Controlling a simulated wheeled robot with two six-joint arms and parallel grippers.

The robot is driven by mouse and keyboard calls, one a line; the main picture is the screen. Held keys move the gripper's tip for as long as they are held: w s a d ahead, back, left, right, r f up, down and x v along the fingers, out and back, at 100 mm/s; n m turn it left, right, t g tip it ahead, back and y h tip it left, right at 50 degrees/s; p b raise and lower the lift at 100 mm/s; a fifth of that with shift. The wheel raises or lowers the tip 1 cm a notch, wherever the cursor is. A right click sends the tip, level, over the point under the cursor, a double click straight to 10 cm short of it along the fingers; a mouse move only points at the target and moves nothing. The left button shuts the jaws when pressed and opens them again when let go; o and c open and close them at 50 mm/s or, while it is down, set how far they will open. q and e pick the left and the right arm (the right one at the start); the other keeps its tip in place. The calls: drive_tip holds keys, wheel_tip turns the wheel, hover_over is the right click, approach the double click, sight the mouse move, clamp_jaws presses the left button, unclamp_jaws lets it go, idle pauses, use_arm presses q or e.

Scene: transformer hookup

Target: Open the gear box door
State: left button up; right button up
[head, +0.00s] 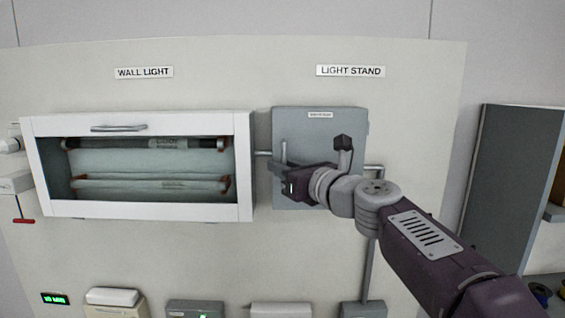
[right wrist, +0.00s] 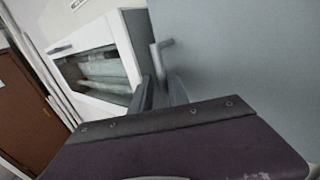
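The gear box (head: 340,125) is a grey wall box under the LIGHT STAND label, and its door looks closed. A thin upright handle (head: 284,153) stands near the left edge of its door. My right gripper (head: 286,183) is at the lower part of this handle. In the right wrist view, the handle (right wrist: 157,62) rises between the two finger tips (right wrist: 162,88), which stand apart with the bar between them. Firm contact does not show. The grey door face (right wrist: 240,50) fills the right of that view. My left gripper is not in view.
A white framed wall-light case (head: 243,165) with tubes inside sits left of the box. A grey panel (head: 505,190) stands at the right. A conduit (head: 369,265) runs down below the box. Several small boxes line the bottom, including one grey box (head: 195,308).

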drive_tip(key=shift+w+a+f, duration=0.1)
drive_tip(key=shift+w+f, duration=0.1)
drive_tip(key=shift+w, duration=0.25)
clamp_jaws()
drive_tip(key=shift+s+r, duration=0.1)
drive_tip(key=shift+s, duration=0.05)
drive_tip(key=shift+r, duration=0.1)
idle(0.7)
